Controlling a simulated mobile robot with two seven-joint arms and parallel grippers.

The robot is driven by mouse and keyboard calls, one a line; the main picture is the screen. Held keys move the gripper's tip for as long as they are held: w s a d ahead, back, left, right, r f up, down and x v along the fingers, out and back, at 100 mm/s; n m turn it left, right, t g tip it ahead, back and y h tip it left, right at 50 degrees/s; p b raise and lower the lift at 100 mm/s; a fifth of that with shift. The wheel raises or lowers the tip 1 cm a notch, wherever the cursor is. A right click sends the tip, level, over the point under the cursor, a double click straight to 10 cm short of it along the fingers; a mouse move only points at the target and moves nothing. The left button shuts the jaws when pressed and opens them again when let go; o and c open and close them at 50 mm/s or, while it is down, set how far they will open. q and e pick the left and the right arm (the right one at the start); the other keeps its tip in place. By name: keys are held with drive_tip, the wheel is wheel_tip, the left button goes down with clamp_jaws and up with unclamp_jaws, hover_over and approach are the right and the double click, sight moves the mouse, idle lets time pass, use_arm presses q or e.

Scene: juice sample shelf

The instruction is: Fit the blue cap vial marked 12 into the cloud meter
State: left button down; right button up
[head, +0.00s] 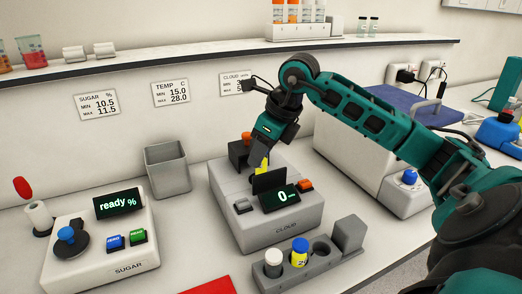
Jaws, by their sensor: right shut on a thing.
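The cloud meter (285,232) is a grey box marked CLOUD, with a dark display (287,197) reading "0" and a dash. My right gripper (259,160) is over the back of its top, pointing down and shut on a vial (263,166). Only a small yellow part of this vial shows; its cap and number are hidden. I cannot tell how far it sits in the meter, since a dark upright panel (268,181) stands in front. A blue cap vial (300,252) with a yellow label stands in the front rack, its number only partly readable. My left gripper is out of view.
The grey rack (322,268) also holds a white cap vial (273,264) and has an empty hole. A dark block with an orange knob (246,139) is beside my gripper. A grey bin (167,170) and the sugar meter (100,245) stand left. A shelf (180,58) runs above.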

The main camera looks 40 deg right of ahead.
sight(261, 170)
drive_tip(key=shift+f+b, duration=1.2)
drive_tip(key=shift+f, duration=0.2)
idle(0.4)
drive_tip(key=shift+f+b, duration=0.9)
drive_tip(key=shift+f, duration=0.1)
drive_tip(key=shift+s, duration=0.1)
